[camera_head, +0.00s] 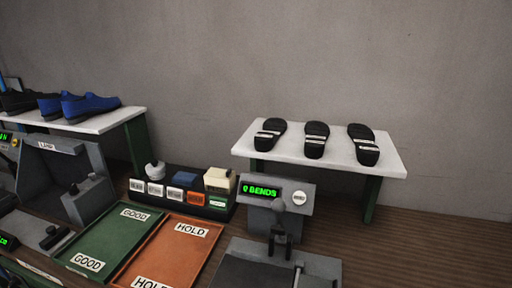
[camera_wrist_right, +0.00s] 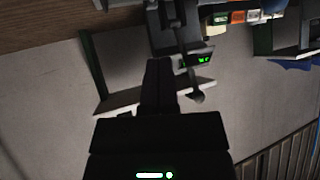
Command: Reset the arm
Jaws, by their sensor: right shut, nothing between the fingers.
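The bend press (camera_head: 300,195) stands at the front middle right in the head view, with a green display reading "0 BENDS" and a white button (camera_head: 300,198). Its arm (camera_head: 280,236) stands in front of the display and ends in a grey knob (camera_head: 279,205) at the top. In the right wrist view the display (camera_wrist_right: 203,60) shows upside down. My right gripper (camera_wrist_right: 158,62) shows there with its dark fingers together and empty. It overlaps the press area in the picture; I cannot tell whether it touches. My left gripper is in neither view.
A white bench (camera_head: 390,168) behind the press holds three black sandals (camera_head: 316,140). Blue shoes (camera_head: 85,105) sit on another bench (camera_head: 120,117) at far left.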

